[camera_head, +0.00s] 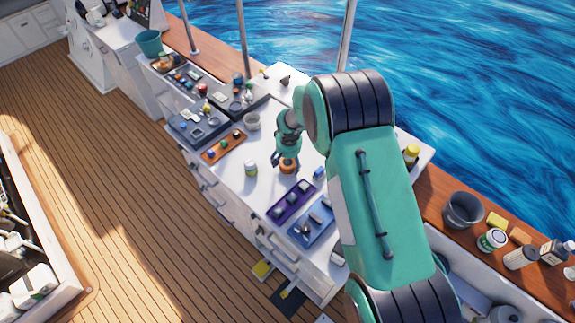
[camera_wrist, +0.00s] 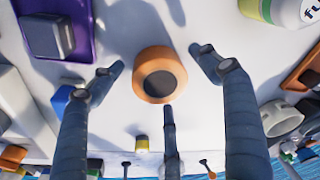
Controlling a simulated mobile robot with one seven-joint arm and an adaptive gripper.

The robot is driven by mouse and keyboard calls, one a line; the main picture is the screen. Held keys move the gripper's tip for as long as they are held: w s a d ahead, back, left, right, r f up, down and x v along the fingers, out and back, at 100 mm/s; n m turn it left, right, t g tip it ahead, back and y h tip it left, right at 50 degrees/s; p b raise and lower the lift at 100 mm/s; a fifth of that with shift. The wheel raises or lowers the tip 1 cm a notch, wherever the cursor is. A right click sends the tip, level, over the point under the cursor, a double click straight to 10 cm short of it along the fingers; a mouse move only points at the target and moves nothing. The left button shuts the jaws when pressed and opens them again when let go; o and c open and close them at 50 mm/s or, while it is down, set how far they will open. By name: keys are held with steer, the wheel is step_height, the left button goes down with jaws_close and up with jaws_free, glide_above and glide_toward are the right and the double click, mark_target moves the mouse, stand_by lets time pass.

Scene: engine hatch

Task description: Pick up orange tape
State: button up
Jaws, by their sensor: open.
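The orange tape (camera_wrist: 145,62) is a roll with a dark centre. It lies on the white counter (camera_head: 232,185), and in the head view the orange tape (camera_head: 288,167) shows just under my gripper (camera_head: 284,160). In the wrist view my gripper (camera_wrist: 160,72) is open and empty. One finger is to the left of the roll and one to the right, with visible gaps, and a third finger's tip is close to the roll's lower right edge. I cannot tell whether that tip touches it.
A purple tray (camera_head: 291,202) and a blue tray (camera_head: 313,224) stand in front of the tape. An orange tray (camera_head: 223,146) lies farther left. Bare counter surrounds the roll.

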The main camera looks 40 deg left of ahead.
mark_target(288, 162)
steer(key=shift+f, duration=0.4)
steer(key=c, duration=1.2)
steer(key=shift+r, duration=0.15)
steer(key=shift+c, duration=0.2)
steer(key=shift+r+b, duration=0.45)
steer(key=shift+r, duration=4.45)
steer(key=shift+c, duration=0.2)
